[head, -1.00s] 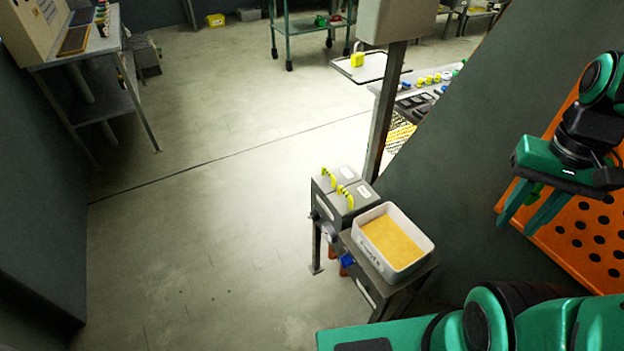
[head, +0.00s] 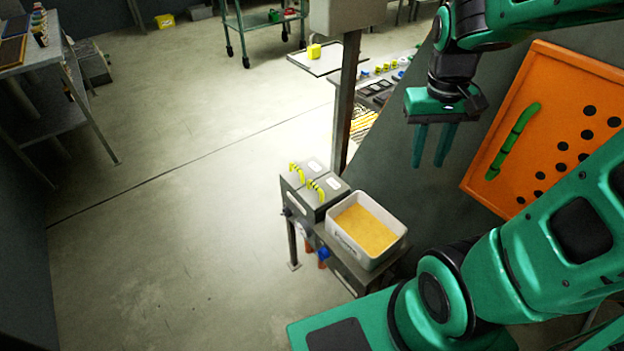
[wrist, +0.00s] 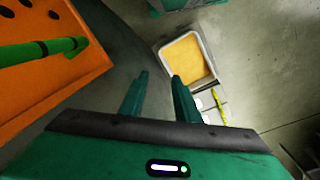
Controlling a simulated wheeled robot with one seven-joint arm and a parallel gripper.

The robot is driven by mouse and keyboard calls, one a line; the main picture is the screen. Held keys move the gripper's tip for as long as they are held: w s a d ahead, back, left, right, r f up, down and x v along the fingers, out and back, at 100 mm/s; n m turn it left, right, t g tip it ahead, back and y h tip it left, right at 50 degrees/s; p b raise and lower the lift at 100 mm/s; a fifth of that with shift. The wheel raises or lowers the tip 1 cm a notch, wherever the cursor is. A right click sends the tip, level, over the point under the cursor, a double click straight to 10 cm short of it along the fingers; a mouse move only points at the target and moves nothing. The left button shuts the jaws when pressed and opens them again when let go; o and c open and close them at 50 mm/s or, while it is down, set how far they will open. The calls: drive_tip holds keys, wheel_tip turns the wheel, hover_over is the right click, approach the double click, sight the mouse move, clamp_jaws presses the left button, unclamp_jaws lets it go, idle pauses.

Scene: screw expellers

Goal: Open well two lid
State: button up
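Two grey well lids stand side by side at the back of a small metal stand in the head view, each with a yellow-and-black striped handle: a far-left lid (head: 301,170) and a nearer-right lid (head: 327,190). Both look shut. I cannot tell which is well two. My gripper (head: 431,163) hangs above and to the right of them, fingers pointing down, apart and empty. In the wrist view my gripper (wrist: 158,85) has open fingers, with a striped handle (wrist: 220,103) beyond and to the right.
A white bin of yellow grain (head: 394,250) stands beside the lids. A grey post (head: 345,110) rises behind them. An orange perforated panel (head: 545,130) with a green bar is at the right.

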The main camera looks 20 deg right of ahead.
drive_tip(key=w+a+f+n, duration=0.2)
drive_tip(key=w+a, duration=0.1)
drive_tip(key=w, duration=0.5)
drive_tip(key=n+h, duration=0.1)
drive_tip(key=n, duration=0.5)
approach(312, 184)
drive_tip(key=shift+t, duration=0.4)
drive_tip(key=f, duration=0.2)
drive_tip(key=d+f, duration=0.1)
drive_tip(key=f, duration=0.4)
drive_tip(key=shift+s+d+f, duration=0.2)
drive_tip(key=shift+d, duration=0.2)
drive_tip(key=shift+c, duration=0.2)
